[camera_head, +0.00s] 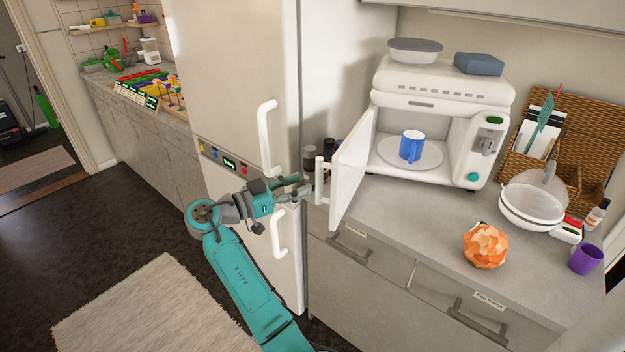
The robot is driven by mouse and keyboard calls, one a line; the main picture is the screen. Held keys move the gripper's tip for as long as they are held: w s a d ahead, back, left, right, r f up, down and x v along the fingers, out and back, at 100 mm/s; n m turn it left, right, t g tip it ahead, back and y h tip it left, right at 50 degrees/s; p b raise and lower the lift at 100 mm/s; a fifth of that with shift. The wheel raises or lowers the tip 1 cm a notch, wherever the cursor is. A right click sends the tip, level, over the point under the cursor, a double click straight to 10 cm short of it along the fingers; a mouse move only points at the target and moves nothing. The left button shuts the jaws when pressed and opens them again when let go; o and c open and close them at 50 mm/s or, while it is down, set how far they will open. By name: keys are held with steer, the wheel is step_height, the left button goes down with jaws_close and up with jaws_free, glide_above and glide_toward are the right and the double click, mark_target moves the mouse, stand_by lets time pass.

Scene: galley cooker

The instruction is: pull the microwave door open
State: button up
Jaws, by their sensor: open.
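The white microwave (440,110) stands on the counter. Its door (350,168) is swung wide open on the left side, with a white vertical handle (319,178) on its outer face. A blue mug (411,146) stands on the turntable (428,158) inside. My gripper (303,187) is open just left of the door handle. Its fingers are close to the handle; I cannot tell whether they touch it.
The tall white fridge (230,90) stands left of my gripper, with two protruding handles. Dark-topped bottles (309,157) stand behind my gripper. An orange faceted object (485,246), a white colander (533,205) and a purple cup (585,259) are on the counter at right.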

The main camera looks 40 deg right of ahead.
steer(key=shift+w+a, duration=0.25)
steer(key=shift+a, duration=1.05)
steer(key=shift+w+a, duration=0.2)
steer(key=shift+a, duration=1.1)
steer(key=shift+f, duration=0.1)
